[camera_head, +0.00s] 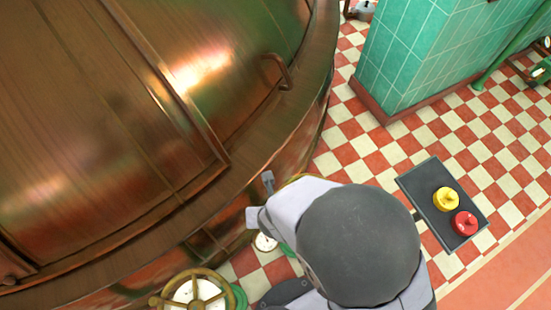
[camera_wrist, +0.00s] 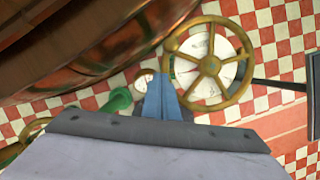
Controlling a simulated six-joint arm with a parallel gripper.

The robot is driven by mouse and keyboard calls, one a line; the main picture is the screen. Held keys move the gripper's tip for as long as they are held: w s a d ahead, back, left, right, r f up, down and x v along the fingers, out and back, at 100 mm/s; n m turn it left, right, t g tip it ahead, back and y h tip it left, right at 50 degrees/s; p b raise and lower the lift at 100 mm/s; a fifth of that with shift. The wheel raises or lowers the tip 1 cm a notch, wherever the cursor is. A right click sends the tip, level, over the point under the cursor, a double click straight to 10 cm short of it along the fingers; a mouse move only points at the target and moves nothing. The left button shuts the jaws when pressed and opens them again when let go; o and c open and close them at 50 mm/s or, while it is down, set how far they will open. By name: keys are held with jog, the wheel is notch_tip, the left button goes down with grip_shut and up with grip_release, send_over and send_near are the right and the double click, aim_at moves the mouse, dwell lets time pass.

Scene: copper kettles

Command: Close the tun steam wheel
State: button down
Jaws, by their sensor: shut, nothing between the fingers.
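A brass spoked wheel (camera_wrist: 210,67) with a pale dial behind it is right of my gripper (camera_wrist: 166,84) in the wrist view. My fingers are together and empty, with their tips just beside the wheel's left rim. I cannot tell whether they touch it. In the head view my gripper (camera_head: 267,182) is beside the copper tun (camera_head: 130,130), and my arm hides most of this wheel. A second brass wheel (camera_head: 200,305) stands at the bottom left, over a white dial; part of it shows in the wrist view (camera_wrist: 38,124). No label tells which is the steam wheel.
A dark panel (camera_head: 425,179) with a yellow knob (camera_head: 446,198) and a red knob (camera_head: 465,223) is to the right. A small gauge (camera_head: 265,242) and green fittings sit between the wheels. A green tiled pillar (camera_head: 415,60) stands behind on the checkered floor.

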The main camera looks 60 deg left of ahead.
jog(key=p+v, duration=0.7)
jog(key=v, duration=0.3)
jog(key=shift+s, duration=0.3)
jog(key=shift+d+r, duration=0.1)
jog(key=w+r+n+y, duration=0.1)
jog(key=w+r+n, duration=0.2)
jog(key=w, duration=0.3)
jog(key=w+r+n, duration=0.2)
jog(key=w+n, duration=0.2)
jog(key=w, duration=0.2)
jog(key=w+d+r+n, duration=0.4)
jog(key=w+d+n, duration=0.2)
jog(key=w+d, duration=0.35)
jog(key=w+d+r+n+h, duration=0.1)
jog(key=d+n, duration=0.4)
jog(key=d, duration=0.8)
jog(key=w+d+r+n+g+h, duration=0.1)
jog(key=d+r+n+h, duration=0.1)
jog(key=d, duration=1.1)
jog(key=n+h, duration=0.1)
jog(key=n, duration=0.1)
jog(key=shift+n, duration=0.4)
